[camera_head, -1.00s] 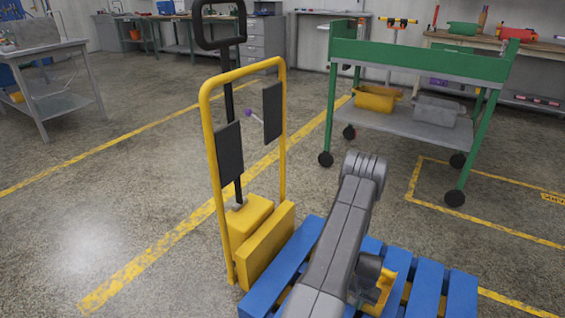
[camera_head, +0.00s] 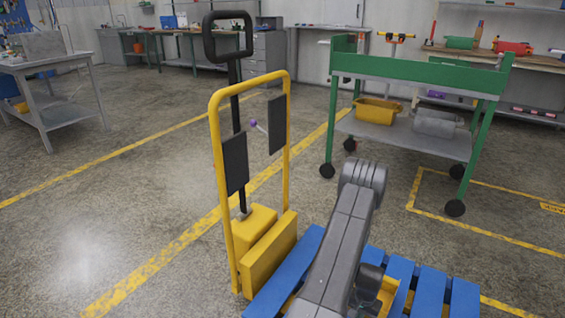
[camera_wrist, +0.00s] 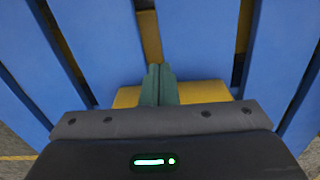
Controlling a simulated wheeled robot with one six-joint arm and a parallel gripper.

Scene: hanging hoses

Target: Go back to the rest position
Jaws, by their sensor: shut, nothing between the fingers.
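My arm (camera_head: 340,245) shows in the head view, folded over a blue slatted pallet (camera_head: 432,290). My gripper (camera_wrist: 158,72) shows in the wrist view as two green-grey fingers pressed together, with nothing between them. The fingers point at the blue slats of the pallet (camera_wrist: 95,45). A yellow surface (camera_wrist: 205,92) shows beneath and behind the fingers. In the head view the fingers are hidden behind the arm.
A yellow pallet truck frame (camera_head: 215,170) with a black handle stands left of my arm. A green cart (camera_head: 425,75) with a yellow bin (camera_head: 378,111) and a grey bin (camera_head: 437,121) stands behind. A grey table (camera_head: 55,75) is at far left. Open floor lies left.

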